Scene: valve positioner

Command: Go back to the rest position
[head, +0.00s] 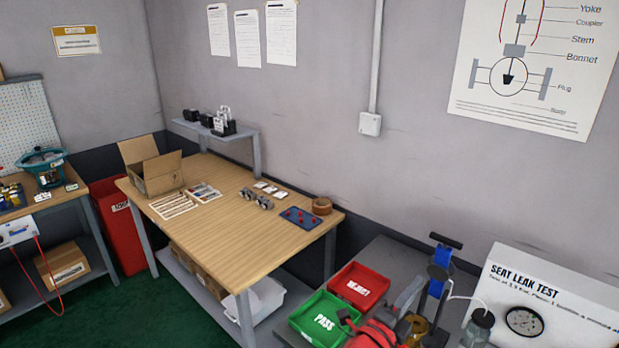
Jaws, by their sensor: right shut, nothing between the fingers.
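My right gripper (378,328), red and black, is only partly in view at the bottom edge, right of the middle. It is shut with nothing seen in it. It shows in front of the grey bench, close to the green PASS tray (304,326); I cannot tell how high above the bench it is. My left gripper is not in view.
A red REJECT tray (345,292) lies behind the PASS tray. To the right stand a blue upright fixture (438,270), a jar (479,325) and a white SEAT LEAK TEST panel (545,300). A wooden table (235,235) holds a carton and small parts. Green floor is clear at lower left.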

